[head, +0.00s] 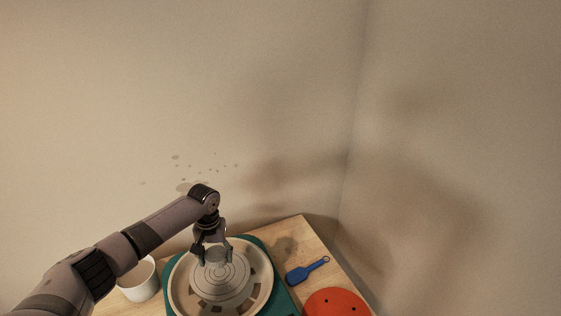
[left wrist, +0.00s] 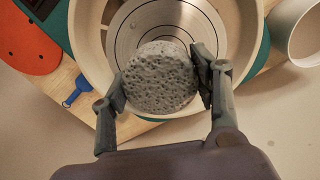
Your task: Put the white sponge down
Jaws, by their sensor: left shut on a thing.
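The sponge (left wrist: 160,78) looks grey, round and pitted in the left wrist view. My left gripper (head: 213,258) is shut on it, with one finger on each side, and holds it over the pottery wheel; the fingers also show in the left wrist view (left wrist: 160,84). In the head view the sponge (head: 215,256) is a small pale shape between the fingers. The wheel head (head: 232,290) has concentric rings and sits inside a pale round basin (head: 262,301). I cannot tell whether the sponge touches the wheel. My right gripper is not in view.
A white cup-like container (head: 142,284) stands left of the basin. A blue tool (head: 307,270) and an orange disc (head: 336,304) with dark holes lie to the right on the wooden table (head: 296,237). Walls stand close behind and at right.

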